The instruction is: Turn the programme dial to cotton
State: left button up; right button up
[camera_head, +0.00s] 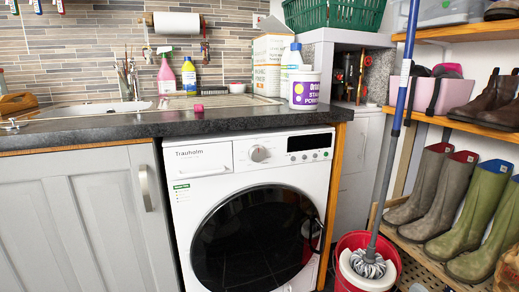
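The programme dial (259,153) is a round silver-white knob on the upper front panel of the white washing machine (185,215). It sits between the detergent drawer (203,160) and the dark display (309,142). The markings around the dial are too small to read, so I cannot tell which programme it points at. The dark round door (255,240) below looks shut. Neither of my grippers shows in the head view.
A mop (385,150) stands in a red bucket (350,242) at the right, before the welly rack (450,122).

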aim_at(255, 151)
jog(key=k, duration=1.25)
jog(key=z, duration=0.7)
jog(key=i, duration=2.05)
jog(key=u, duration=0.7)
